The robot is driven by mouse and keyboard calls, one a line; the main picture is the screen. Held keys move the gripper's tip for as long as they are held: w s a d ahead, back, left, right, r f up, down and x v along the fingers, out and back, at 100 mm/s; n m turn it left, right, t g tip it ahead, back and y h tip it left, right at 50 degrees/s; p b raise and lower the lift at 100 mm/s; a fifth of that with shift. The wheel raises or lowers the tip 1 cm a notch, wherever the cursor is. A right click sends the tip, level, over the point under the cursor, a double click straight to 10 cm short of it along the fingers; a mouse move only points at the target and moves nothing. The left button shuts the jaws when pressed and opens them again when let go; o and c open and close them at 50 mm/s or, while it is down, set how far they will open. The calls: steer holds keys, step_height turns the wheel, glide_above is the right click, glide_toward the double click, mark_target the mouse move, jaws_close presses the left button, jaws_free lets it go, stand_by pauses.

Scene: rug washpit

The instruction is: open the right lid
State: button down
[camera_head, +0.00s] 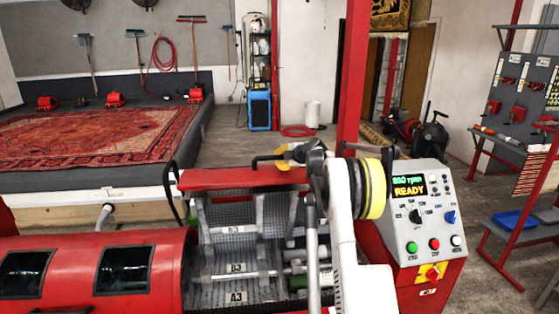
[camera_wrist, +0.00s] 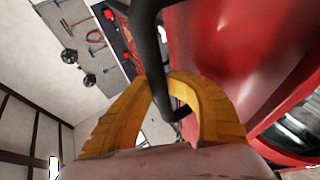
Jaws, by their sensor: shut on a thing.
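The right lid (camera_head: 240,179) of the long red machine stands raised, its red edge high above the opening. Below it, the drum interior (camera_head: 236,268) with labelled sections such as A3 and B3 is exposed. My gripper (camera_head: 284,158) is at the lid's upper right edge. In the wrist view, its yellow fingers (camera_wrist: 172,95) close around the black handle (camera_wrist: 150,45), beside the red lid surface (camera_wrist: 225,60). In the head view, my arm covers the lid's right end and part of the opening. The left lid (camera_head: 75,268), with two dark windows, is down.
A control panel (camera_head: 418,215) reading READY stands just right of my arm. A patterned rug (camera_head: 95,135) lies on a platform behind the machine at left. A rack with blue trays (camera_head: 514,221) is at far right. Grey floor lies open behind the machine.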

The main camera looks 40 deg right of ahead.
steer(key=c, duration=1.3)
jaws_free()
steer(key=shift+s+r, duration=0.1)
steer(key=v, duration=1.2)
steer(key=shift+c, duration=0.2)
